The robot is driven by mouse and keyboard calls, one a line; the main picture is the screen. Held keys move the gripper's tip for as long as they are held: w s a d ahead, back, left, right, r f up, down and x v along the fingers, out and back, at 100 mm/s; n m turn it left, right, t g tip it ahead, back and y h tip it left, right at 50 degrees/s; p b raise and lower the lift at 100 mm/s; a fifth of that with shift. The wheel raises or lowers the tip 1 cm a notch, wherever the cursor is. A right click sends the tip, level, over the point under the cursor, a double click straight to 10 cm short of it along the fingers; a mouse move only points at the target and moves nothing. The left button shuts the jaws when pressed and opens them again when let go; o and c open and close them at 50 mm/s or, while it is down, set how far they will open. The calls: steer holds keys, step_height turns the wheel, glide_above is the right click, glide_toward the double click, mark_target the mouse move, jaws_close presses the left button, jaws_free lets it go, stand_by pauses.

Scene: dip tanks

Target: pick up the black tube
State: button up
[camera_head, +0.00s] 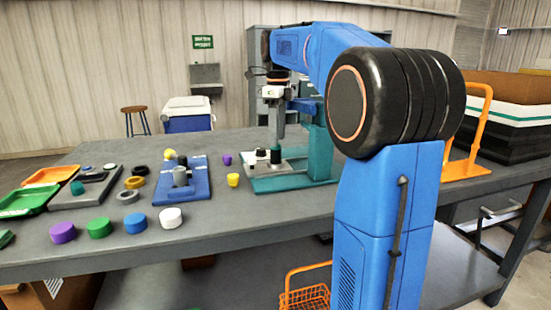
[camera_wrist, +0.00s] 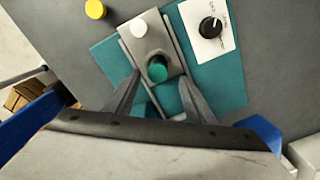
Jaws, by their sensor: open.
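A small, dark upright cylinder (camera_head: 275,156) stands on the light plate of a teal fixture (camera_head: 320,150), below my gripper (camera_head: 279,132). In the wrist view a short cylinder with a green top (camera_wrist: 157,68) and a darker side stands on the grey plate (camera_wrist: 172,48); it appears to be the same piece, and I see no plainly all-black tube there. My gripper (camera_wrist: 159,80) is open, its fingers pointing down on either side of this cylinder in the picture. I cannot tell whether the fingertips are level with it or above it.
A white round piece (camera_wrist: 138,28) sits beside the cylinder, and a black dial (camera_wrist: 210,28) is to its right. A yellow cup (camera_head: 233,180) stands left of the fixture. A blue fixture (camera_head: 195,190) holds a grey cylinder (camera_head: 180,176). Coloured caps line the table's front left.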

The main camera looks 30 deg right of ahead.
mark_target(276, 149)
steer(key=shift+a+f, duration=0.2)
steer(key=shift+f, duration=1.15)
steer(key=shift+a+f, duration=0.15)
steer(key=shift+f, duration=1.15)
jaws_close()
